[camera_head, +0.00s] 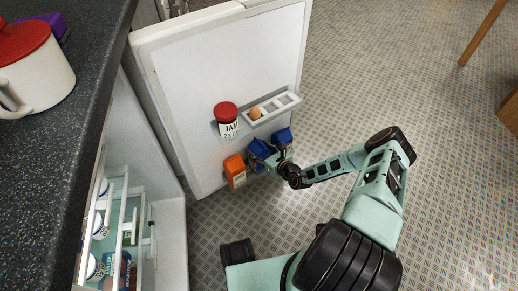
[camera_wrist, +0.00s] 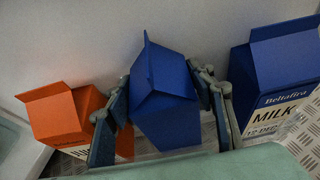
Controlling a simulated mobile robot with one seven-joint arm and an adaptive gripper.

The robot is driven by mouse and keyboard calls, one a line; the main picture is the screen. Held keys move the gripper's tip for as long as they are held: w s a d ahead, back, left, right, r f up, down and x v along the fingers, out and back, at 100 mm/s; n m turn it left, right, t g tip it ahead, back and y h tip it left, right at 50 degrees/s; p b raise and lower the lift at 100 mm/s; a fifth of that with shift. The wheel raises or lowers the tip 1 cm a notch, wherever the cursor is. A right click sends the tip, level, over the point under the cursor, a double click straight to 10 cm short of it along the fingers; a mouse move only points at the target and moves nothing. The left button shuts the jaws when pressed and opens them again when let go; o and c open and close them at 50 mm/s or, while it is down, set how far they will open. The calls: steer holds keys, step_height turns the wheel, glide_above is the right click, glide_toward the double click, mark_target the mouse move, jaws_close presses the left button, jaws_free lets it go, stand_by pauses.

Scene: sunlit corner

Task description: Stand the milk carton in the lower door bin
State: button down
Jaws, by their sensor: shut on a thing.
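My gripper (camera_head: 272,160) is low at the inner face of the open fridge door (camera_head: 205,70). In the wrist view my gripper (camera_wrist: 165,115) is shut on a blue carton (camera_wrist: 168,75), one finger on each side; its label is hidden. The held carton (camera_head: 260,147) also shows in the head view. A second blue carton (camera_wrist: 275,70), labelled MILK, stands apart on the right and shows in the head view (camera_head: 283,135). An orange carton (camera_wrist: 62,115) is close to the left finger. The lower door bin is not clearly visible, so whether the held carton rests on it cannot be told.
Above the cartons, a jam jar (camera_head: 227,118) and an egg rack (camera_head: 284,101) holding an egg (camera_head: 255,113) are on the door. The fridge shelves (camera_head: 135,200) and the dark counter (camera_head: 50,150) are at left.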

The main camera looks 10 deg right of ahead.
steer(key=shift+w+f, duration=0.1)
steer(key=shift+f, duration=0.15)
steer(key=c, duration=0.8)
jaws_free()
